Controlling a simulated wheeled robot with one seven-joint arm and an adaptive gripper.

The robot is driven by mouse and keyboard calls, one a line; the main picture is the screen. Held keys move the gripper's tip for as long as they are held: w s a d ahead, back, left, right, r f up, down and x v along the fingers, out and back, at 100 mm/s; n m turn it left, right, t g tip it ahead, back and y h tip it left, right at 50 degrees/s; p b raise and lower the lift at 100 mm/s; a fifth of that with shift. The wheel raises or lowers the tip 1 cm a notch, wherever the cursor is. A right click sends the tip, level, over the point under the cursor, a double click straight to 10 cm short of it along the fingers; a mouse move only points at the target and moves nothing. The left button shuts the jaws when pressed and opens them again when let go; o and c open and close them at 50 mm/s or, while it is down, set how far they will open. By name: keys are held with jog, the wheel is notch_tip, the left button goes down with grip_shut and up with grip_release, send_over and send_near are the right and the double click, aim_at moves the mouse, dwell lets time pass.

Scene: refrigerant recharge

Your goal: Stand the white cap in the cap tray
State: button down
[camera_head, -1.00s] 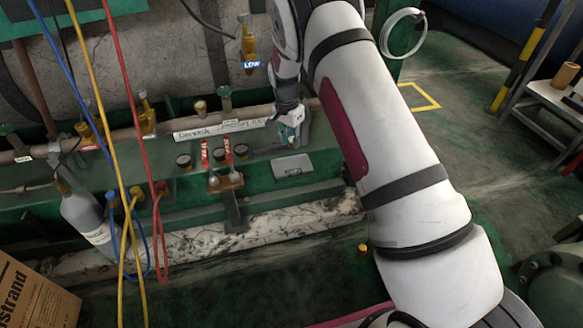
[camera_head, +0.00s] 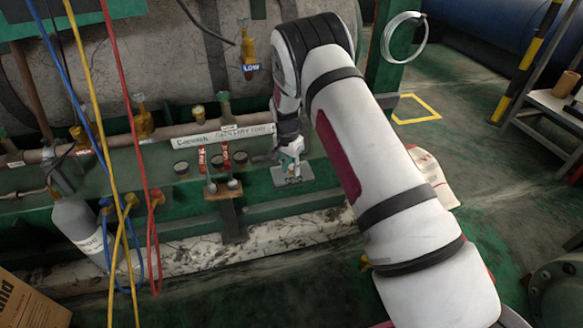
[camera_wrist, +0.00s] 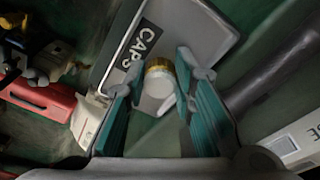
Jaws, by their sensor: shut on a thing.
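The white cap (camera_wrist: 160,88), with a gold-coloured band, sits between the teal fingers of my gripper (camera_wrist: 158,78) in the wrist view. My gripper is shut on it. The grey cap tray (camera_wrist: 205,25), with its black CAPS label (camera_wrist: 141,45), lies just beyond the fingertips. The cap overlaps the near part of the tray in this view, and I cannot tell whether it touches. In the head view my gripper (camera_head: 291,168) is over the cap tray (camera_head: 309,182) and hides part of it. The cap is too small to make out there.
Red-tagged valve parts and dark round cups (camera_head: 181,169) stand left of the tray on the green ledge. A labelled white strip (camera_head: 225,135) runs behind. Blue, yellow and red hoses (camera_head: 120,150) hang at left. A red part (camera_wrist: 40,98) lies left in the wrist view.

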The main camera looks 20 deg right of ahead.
jog(key=c, duration=1.3)
grip_release()
jog(key=shift+f, duration=0.15)
jog(key=r+p, duration=0.1)
jog(key=r, duration=0.3)
jog(key=a+r+p, duration=0.1)
jog(key=r+p, duration=0.1)
jog(key=r, duration=0.2)
jog(key=s+r+p, duration=0.1)
jog(key=r, duration=0.3)
jog(key=shift+a+r+p, duration=0.15)
jog(key=shift+p, duration=0.15)
